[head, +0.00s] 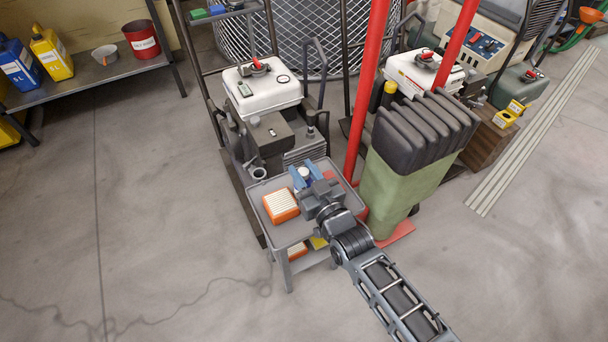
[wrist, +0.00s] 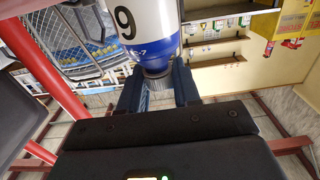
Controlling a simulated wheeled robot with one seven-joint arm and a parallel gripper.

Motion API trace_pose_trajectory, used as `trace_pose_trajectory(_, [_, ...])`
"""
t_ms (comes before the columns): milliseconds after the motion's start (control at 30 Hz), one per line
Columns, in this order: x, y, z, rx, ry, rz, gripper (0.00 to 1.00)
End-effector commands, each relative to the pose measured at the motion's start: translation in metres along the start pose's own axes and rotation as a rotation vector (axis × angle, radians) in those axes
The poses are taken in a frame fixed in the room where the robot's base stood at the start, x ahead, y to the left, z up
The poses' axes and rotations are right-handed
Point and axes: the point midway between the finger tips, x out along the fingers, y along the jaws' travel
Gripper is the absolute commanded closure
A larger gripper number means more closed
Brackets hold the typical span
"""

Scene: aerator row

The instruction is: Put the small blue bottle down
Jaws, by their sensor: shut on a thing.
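My gripper (head: 304,174) is over the far part of the small grey trolley (head: 288,234). It is shut on the small blue bottle (head: 304,172), of which only a small white piece shows between the fingers in the head view. In the wrist view the bottle (wrist: 147,25) is white with a blue band and a black 9. My gripper's fingers (wrist: 157,88) stand on either side of its grey neck end. I cannot tell whether the bottle touches the trolley top.
An orange and white filter (head: 281,206) lies on the trolley, left of my gripper. A dark engine unit (head: 268,135) stands behind. Floor at left is clear.

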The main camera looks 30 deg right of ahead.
Motion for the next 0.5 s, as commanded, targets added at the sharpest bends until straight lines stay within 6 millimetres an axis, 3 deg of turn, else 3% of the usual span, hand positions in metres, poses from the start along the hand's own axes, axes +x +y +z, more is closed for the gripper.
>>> trace_pose_trajectory(433, [-0.0001, 0.0, 0.0086, 0.0, 0.0, 0.0, 1.0])
trace_pose_trajectory(467, [-0.0002, 0.0, 0.0077, 0.0, 0.0, 0.0, 0.66])
trace_pose_trajectory(500, [-0.0002, 0.0001, 0.0072, 0.0, 0.0, 0.0, 0.62])
